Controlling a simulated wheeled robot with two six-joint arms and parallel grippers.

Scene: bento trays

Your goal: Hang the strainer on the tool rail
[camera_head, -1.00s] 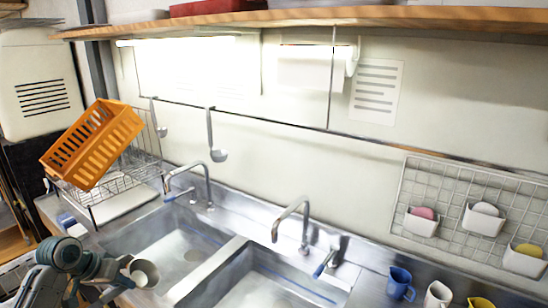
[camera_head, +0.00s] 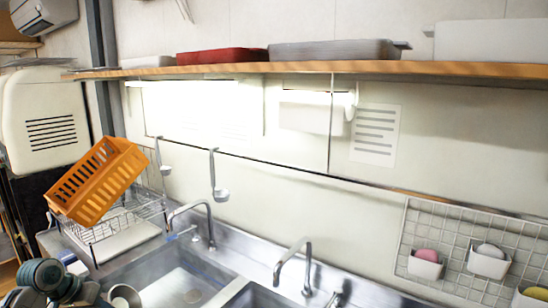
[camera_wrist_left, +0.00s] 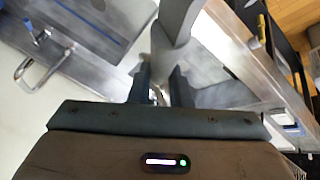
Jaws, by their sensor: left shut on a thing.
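The tool rail (camera_head: 300,172) is a thin dark bar running along the wall above the sinks. Two ladles hang from its left part, one at the far left (camera_head: 163,160) and one beside it (camera_head: 218,180). My left gripper (camera_head: 92,292) is at the lower left of the head view, in front of the left sink and well below the rail. It is shut on a grey metal piece with a round cup-like end (camera_head: 124,296), which I take for the strainer. In the left wrist view the fingers (camera_wrist_left: 160,92) close around its grey handle (camera_wrist_left: 165,55). My right gripper is not in view.
An orange basket (camera_head: 97,182) sits tilted on the wire dish rack (camera_head: 128,215) at left. Two faucets (camera_head: 208,228) (camera_head: 308,262) rise between the sinks and wall. A shelf (camera_head: 360,68) overhangs the rail. A wire grid (camera_head: 455,240) with white holders is at right.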

